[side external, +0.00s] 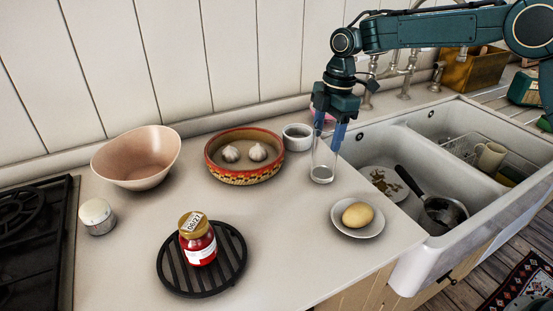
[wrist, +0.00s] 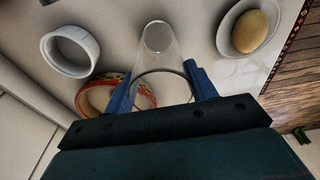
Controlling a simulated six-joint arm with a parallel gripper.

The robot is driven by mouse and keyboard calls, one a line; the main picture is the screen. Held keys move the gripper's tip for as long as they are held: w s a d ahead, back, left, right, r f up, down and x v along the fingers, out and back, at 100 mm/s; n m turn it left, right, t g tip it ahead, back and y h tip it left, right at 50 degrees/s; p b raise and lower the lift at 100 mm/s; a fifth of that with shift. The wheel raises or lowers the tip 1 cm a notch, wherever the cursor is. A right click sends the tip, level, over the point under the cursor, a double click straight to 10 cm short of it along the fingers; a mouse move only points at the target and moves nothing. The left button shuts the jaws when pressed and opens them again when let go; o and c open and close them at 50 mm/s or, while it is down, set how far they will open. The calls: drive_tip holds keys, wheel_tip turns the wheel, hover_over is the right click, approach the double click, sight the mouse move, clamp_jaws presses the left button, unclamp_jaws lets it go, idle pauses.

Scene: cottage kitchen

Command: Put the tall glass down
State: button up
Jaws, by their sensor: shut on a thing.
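The tall glass (side external: 323,164) is clear and upright at the counter's right side, close to the sink. My gripper (side external: 328,131) is shut on its upper part, with one blue finger on each side. In the wrist view the glass (wrist: 159,48) stretches away from between the fingers of my gripper (wrist: 161,90). Its base looks at or very near the counter (side external: 290,215); I cannot tell whether it touches.
A saucer with a potato (side external: 357,215) is in front of the glass. A small white ramekin (side external: 297,137) and a patterned bowl (side external: 243,176) with garlic stand to its left. The sink (side external: 398,137) is to the right. A jar (side external: 197,243) sits on a black trivet; counter between is clear.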

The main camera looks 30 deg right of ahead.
drive_tip(key=shift+f, duration=0.15)
drive_tip(key=o, duration=1.5)
drive_tip(key=r, duration=0.5)
drive_tip(key=d+r, duration=0.1)
drive_tip(key=r, duration=0.1)
drive_tip(key=shift+r, duration=0.35)
drive_tip(key=shift+r, duration=0.1)
